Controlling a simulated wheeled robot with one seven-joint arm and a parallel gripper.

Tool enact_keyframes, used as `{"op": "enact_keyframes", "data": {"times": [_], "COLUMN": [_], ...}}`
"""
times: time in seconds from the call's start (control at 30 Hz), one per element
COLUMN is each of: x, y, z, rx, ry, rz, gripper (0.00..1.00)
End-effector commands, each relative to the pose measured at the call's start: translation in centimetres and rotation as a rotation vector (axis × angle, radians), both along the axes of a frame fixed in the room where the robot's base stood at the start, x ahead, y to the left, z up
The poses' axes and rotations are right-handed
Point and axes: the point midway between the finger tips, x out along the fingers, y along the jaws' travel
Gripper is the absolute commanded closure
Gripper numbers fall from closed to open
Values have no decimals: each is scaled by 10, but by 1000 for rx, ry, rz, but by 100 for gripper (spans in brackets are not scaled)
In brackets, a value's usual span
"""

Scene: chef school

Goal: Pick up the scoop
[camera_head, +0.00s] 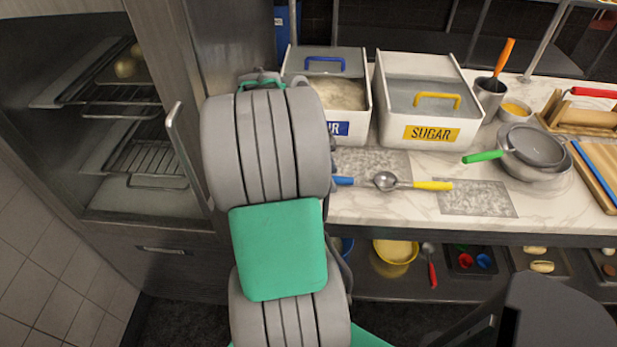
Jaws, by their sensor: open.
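A scoop with a round metal bowl (385,181) lies on the marble counter in front of the bins. A yellow handle (430,185) extends to its right and a blue handle (343,181) lies to its left. I cannot tell whether both handles belong to one tool or two. The left end of the blue handle is hidden by my arm. My large grey and green arm rises in front of the counter's left end. My gripper cannot be made out; the arm's bulk blocks the view behind it.
A flour bin (352,128) and a sugar bin (468,110) stand behind the scoop. A sieve with a green handle (485,156) rests on a bowl to the right. A red-handled utensil (432,272) is on the lower shelf. An open oven (150,190) is at left.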

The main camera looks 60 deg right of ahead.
Motion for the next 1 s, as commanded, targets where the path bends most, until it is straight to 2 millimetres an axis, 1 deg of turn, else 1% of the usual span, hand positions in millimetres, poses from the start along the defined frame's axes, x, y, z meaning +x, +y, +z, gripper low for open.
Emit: {"op": "enact_keyframes", "data": {"times": [0.07, 0.6, 0.63, 1.0], "x": [0, 1, 1, 1], "y": [0, 0, 0, 0], "z": [0, 1, 1, 1], "rx": [0, -1, 0, -1], "ry": [0, 0, 0, 0], "rz": [1, 4, 4, 4], "gripper": [55, 99, 100, 100]}}
